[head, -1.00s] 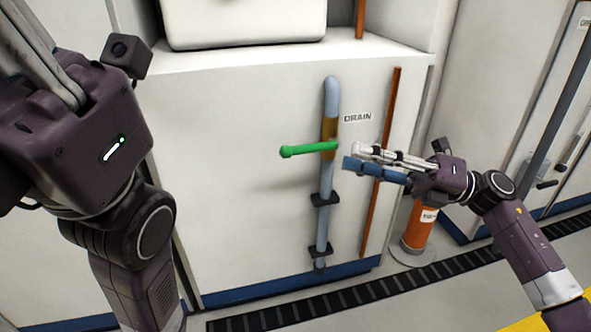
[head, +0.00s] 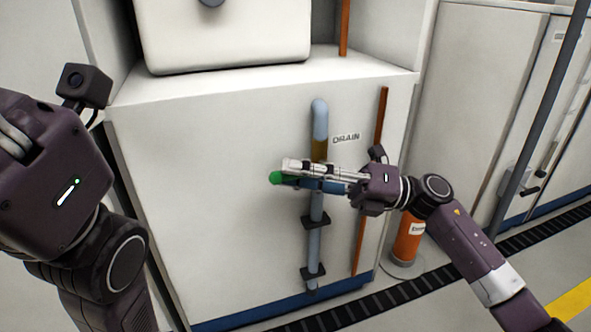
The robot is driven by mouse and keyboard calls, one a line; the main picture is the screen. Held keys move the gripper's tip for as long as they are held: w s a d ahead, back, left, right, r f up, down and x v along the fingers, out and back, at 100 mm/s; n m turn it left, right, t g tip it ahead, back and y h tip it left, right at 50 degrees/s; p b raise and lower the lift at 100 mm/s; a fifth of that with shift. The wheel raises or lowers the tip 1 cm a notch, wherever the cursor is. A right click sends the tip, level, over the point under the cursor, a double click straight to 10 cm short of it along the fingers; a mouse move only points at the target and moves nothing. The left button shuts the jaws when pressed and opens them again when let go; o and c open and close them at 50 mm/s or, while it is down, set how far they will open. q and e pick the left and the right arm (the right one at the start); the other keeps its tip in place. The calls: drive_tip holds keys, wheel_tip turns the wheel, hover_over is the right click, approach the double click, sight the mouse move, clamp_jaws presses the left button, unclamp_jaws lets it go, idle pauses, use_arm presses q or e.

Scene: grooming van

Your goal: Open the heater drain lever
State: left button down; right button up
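The drain lever (head: 277,178) is a green bar with a rounded tip, in front of a blue-grey vertical pipe (head: 315,240) on the white cabinet front. My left gripper (head: 14,136) is at the left edge, mostly cut off and far from the lever.
A "DRAIN" label (head: 346,139) is beside the pipe, with a brown vertical strip (head: 381,125) to its right. Black brackets (head: 313,272) hold the pipe. An orange cylinder (head: 407,240) stands on the floor at right. The cabinet front left of the lever is clear.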

drive_tip(key=shift+a, duration=0.1)
clamp_jaws()
idle(0.3)
drive_tip(key=shift+r+y, duration=0.1)
drive_tip(key=shift+y, duration=0.2)
drive_tip(key=shift+r+m+t+y, duration=0.4)
drive_tip(key=shift+r+m+y, duration=0.3)
drive_tip(key=shift+y, duration=0.5)
drive_tip(key=shift+w+d+r+m+t+y+b, duration=0.15)
drive_tip(key=shift+d+r+m+t+y, duration=0.1)
drive_tip(key=shift+r+m+t+y, duration=0.4)
drive_tip(key=shift+d+r+m+t+y+b, duration=0.2)
drive_tip(key=shift+r+m+t+y, duration=0.1)
drive_tip(key=shift+m+t+y, duration=0.6)
unclamp_jaws()
drive_tip(key=shift+a+g, duration=0.1)
drive_tip(key=shift+g, duration=0.15)
